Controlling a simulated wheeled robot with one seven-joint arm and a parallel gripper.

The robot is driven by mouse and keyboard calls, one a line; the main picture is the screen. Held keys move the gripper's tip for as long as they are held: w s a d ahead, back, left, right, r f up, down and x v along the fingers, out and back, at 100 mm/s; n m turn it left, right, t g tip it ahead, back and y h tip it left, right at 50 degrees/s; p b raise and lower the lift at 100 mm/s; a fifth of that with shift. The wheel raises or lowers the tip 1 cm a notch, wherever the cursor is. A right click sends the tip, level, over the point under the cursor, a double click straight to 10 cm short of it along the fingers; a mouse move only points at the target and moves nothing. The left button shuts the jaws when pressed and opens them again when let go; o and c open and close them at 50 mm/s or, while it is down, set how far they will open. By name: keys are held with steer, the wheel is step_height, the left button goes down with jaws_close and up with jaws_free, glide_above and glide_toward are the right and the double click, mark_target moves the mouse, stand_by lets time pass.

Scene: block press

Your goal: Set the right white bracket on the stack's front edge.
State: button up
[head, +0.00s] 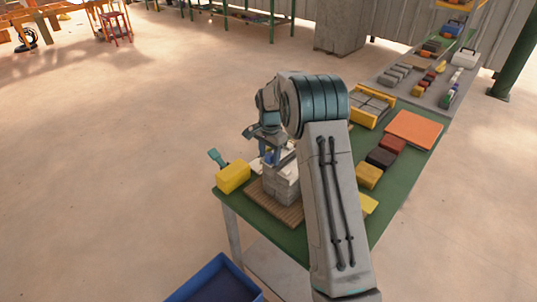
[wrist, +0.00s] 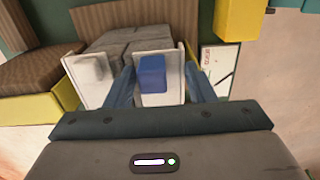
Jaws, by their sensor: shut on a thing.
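In the wrist view, my gripper (wrist: 158,78) is shut on a white bracket (wrist: 155,98) with a blue raised block on its face. The fingers lie along the bracket's left and right sides. The bracket is at the near edge of the grey block stack (wrist: 130,38); I cannot tell whether it touches. Another white bracket (wrist: 92,82), with a white raised block, stands left of it at the same edge. In the head view, the stack (head: 281,188) sits on a brown slatted board (head: 262,207), and my arm hides much of it and the held bracket.
A yellow block (head: 232,178) stands left of the stack at the corner of the green table (head: 300,243). Coloured blocks and an orange plate (head: 413,129) lie to the right. A blue bin (head: 216,283) is on the floor in front.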

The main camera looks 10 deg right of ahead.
steer(key=shift+f, duration=0.15)
steer(key=o, duration=1)
steer(key=shift+o, duration=0.2)
step_height(320, 180, up, 13)
steer(key=b, duration=0.2)
steer(key=s+r+n, duration=0.2)
steer(key=s+r, duration=0.4)
steer(key=s, duration=0.1)
steer(key=s+f+n+t, duration=0.1)
steer(key=s+n, duration=0.3)
steer(key=s, duration=1.1)
steer(key=s+f+n+t, duration=0.2)
steer(key=s+n, duration=0.3)
steer(key=s, duration=1)
steer(key=shift+a+f+t, duration=0.15)
steer(key=shift+f+t, duration=0.15)
steer(key=shift+f, duration=0.1)
